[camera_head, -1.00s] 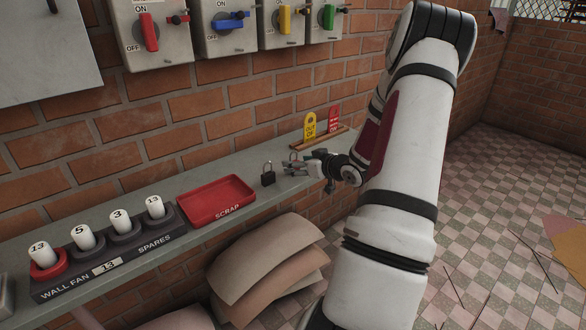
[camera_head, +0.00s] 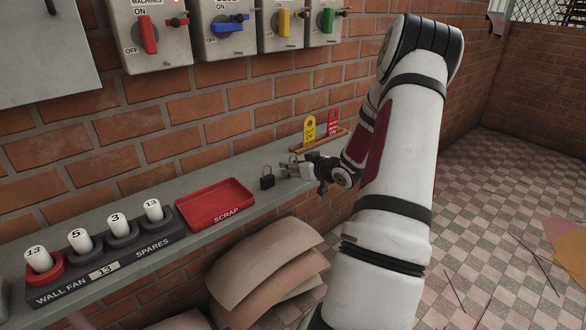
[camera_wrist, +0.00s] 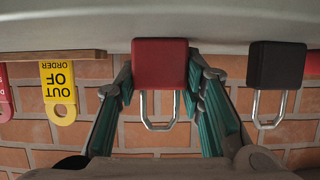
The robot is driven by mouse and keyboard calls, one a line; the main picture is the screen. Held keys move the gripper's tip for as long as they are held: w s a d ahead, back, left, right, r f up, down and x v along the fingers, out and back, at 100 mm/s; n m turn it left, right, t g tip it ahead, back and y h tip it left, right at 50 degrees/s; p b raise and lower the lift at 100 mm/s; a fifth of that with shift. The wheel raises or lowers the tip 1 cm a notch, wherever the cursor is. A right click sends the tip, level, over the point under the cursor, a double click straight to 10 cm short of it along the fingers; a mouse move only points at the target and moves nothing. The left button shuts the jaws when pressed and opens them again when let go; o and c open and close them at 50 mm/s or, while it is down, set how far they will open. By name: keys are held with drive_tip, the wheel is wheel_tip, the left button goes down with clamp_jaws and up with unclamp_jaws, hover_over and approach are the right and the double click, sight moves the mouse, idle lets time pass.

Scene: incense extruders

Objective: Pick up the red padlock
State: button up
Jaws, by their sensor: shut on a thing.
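The red padlock (camera_wrist: 160,62) is in the middle of the wrist view, its silver shackle pointing down in that picture. My gripper (camera_wrist: 160,88) has a green-padded finger on each side of it and is shut on its body. In the head view my gripper (camera_head: 288,170) is low at the shelf, and the red padlock is mostly hidden by the fingers. I cannot tell whether it touches the shelf. A black padlock (camera_wrist: 276,65) stands beside it, apart from my fingers; it also shows in the head view (camera_head: 267,182).
The shelf (camera_head: 160,200) also holds a red scrap tray (camera_head: 248,204), a rack (camera_head: 110,265) of numbered white cylinders and a wooden holder (camera_head: 318,142) with yellow (camera_head: 309,129) and red (camera_head: 333,122) tags. A brick wall (camera_head: 205,110) with switch boxes stands behind.

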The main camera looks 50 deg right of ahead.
drive_tip(key=shift+r, duration=0.55)
drive_tip(key=r, duration=0.1)
drive_tip(key=s+r+p, duration=0.1)
drive_tip(key=shift+d+r, duration=0.2)
drive_tip(key=shift+r, duration=0.15)
drive_tip(key=s+d+r+p, duration=0.1)
drive_tip(key=s+d+p, duration=0.2)
drive_tip(key=s, duration=1.1)
drive_tip(key=shift+s+d, duration=0.2)
drive_tip(key=shift+d, duration=0.35)
drive_tip(key=shift+r, duration=0.1)
